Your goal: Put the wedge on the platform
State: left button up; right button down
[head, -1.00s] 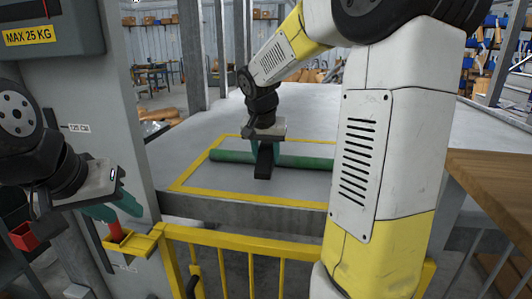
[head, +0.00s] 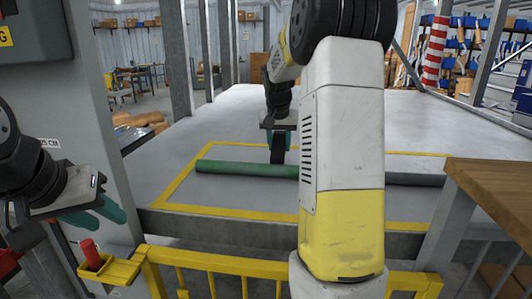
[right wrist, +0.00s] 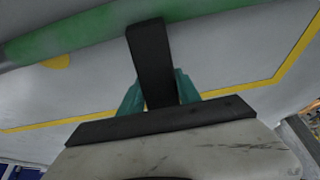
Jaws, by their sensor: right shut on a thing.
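A black wedge (head: 278,154) is gripped between the teal fingers of my right gripper (head: 278,140) in the head view. It is upright over the grey platform (head: 240,192), at the green part of a long pipe (head: 232,168). In the right wrist view the wedge (right wrist: 151,62) sticks out from the fingers and overlaps the pipe (right wrist: 80,37); I cannot tell if they touch. My left gripper (head: 100,215) is at the left with its teal fingers apart and empty, away from the platform.
A yellow railing (head: 225,258) stands before the platform. A yellow holder (head: 108,271) with a red part (head: 91,254) is below my left gripper. A wooden table (head: 495,185) is at the right. My right arm hides part of the pipe. The platform behind the pipe is clear.

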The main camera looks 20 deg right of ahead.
aim_at(282, 152)
jog(key=shift+w+d, duration=0.35)
jog(key=shift+d, duration=0.1)
jog(key=shift+s+x, duration=0.15)
jog(key=shift+x, duration=0.8)
jog(key=shift+s+x, duration=0.2)
jog(key=shift+x, duration=0.75)
jog(key=shift+d+f, duration=0.15)
jog(key=shift+f, duration=0.05)
jog(key=c, duration=0.8)
grip_release()
jog(key=shift+c, duration=0.2)
